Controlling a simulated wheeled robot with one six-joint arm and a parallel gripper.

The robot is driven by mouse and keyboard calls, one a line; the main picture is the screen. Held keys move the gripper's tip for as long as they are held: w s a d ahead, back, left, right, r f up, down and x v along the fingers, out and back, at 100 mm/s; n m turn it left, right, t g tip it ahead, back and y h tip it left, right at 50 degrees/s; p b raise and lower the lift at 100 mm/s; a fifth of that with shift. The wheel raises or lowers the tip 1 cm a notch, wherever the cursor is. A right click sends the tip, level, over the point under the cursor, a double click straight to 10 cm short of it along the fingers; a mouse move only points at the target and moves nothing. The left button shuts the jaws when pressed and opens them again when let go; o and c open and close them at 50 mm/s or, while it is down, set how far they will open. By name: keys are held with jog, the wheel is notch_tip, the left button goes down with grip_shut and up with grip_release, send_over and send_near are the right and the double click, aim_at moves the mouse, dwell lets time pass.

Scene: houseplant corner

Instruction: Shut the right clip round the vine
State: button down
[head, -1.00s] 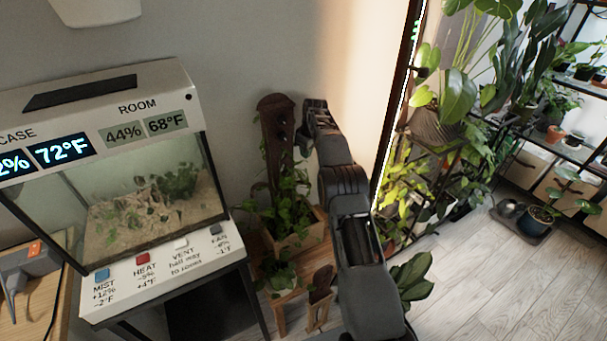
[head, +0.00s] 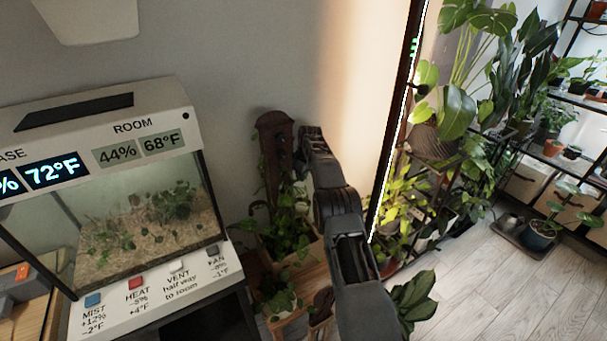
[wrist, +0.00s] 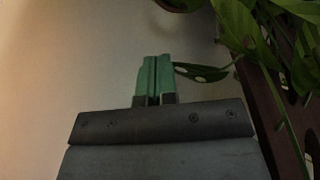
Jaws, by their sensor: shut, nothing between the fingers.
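My gripper (wrist: 155,80) shows in the wrist view with its green fingertips together and nothing between them. A vine leaf (wrist: 200,72) lies just right of the fingertips; I cannot tell whether it touches them. A brown wooden board (wrist: 285,110) runs down the right side of that view, with vine leaves (wrist: 240,25) across its upper part. In the head view the upright board (head: 273,150) stands left of my arm's end, with the vine (head: 288,215) around its lower part. Small dark fittings show on the board, partly hidden by my arm. I cannot make out the right clip or its state.
A glass terrarium case (head: 120,115) with a labelled button panel stands left. The board rises from a planter on a wooden stand, with a small potted plant (head: 280,300) below. Floor (head: 480,290) is open at lower right.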

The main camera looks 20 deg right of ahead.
jog(key=shift+s+d+f+b, duration=0.1)
jog(key=shift+s+f, duration=0.05)
jog(key=shift+f, duration=1.3)
jog(key=shift+s+d+f+b, duration=0.1)
jog(key=shift+s+f, duration=0.1)
jog(key=shift+f, duration=1.3)
jog(key=shift+s+d+f+b, duration=0.1)
jog(key=shift+s+f, duration=0.05)
jog(key=shift+f, duration=1.3)
